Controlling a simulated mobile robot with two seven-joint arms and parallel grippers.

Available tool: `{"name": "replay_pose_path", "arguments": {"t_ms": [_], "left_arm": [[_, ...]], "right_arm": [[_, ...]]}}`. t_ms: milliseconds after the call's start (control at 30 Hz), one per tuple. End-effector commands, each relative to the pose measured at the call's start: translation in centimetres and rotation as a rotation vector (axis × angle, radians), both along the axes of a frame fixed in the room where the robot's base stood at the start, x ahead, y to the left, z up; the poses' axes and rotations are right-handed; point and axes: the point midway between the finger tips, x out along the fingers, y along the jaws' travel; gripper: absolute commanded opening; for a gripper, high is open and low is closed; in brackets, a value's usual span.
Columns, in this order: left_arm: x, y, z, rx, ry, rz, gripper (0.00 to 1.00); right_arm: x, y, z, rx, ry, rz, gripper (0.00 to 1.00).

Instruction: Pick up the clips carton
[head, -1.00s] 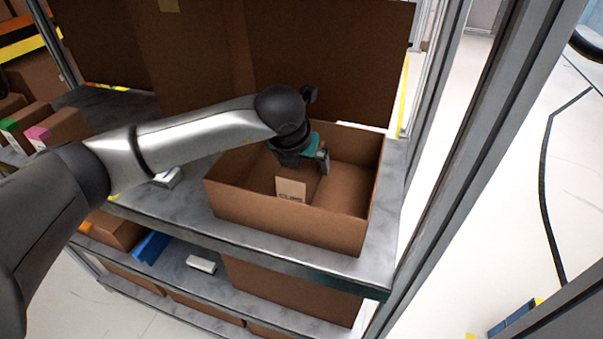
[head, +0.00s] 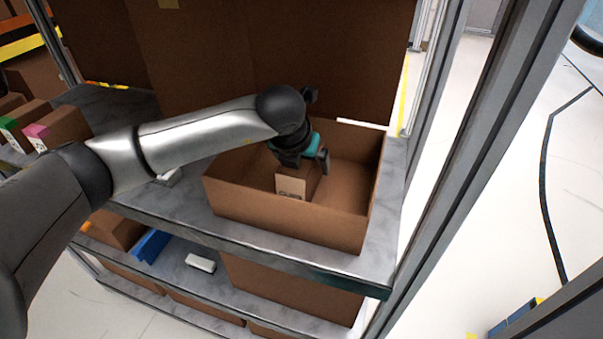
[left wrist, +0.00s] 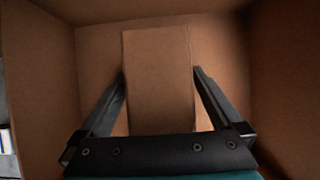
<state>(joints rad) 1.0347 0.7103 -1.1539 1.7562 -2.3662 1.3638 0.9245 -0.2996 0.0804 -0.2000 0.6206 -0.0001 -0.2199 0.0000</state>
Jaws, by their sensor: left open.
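The clips carton, a small brown box with a pale printed label (head: 291,188), stands inside a larger open cardboard box (head: 290,221) on the shelf. In the left wrist view the carton (left wrist: 158,75) lies between the two fingers of my left gripper (left wrist: 159,80). The fingers are open, one along each side of the carton, with a small gap visible near the right finger. In the head view my left gripper (head: 304,163) reaches down into the box over the carton and hides part of its top. My right gripper is not in view.
The larger box's walls surround the gripper and carton closely; its right part is empty. Grey metal posts (head: 462,150) stand at the right of the shelf (head: 190,205). Small cartons (head: 58,128) stand at the left, and a blue item (head: 151,246) lies below.

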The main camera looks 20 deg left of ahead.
Motion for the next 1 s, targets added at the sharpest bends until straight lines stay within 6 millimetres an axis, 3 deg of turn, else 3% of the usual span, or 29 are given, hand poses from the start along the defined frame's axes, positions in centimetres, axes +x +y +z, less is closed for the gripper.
{"name": "replay_pose_path", "arguments": {"t_ms": [433, 1000], "left_arm": [[0.0, -0.05, -0.1, -0.001, 0.0, 0.0, 0.99], [0.0, -0.04, -0.12, -0.001, 0.0, 0.0, 0.35]], "right_arm": [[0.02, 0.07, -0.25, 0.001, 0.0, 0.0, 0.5], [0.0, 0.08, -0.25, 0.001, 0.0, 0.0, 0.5]]}}
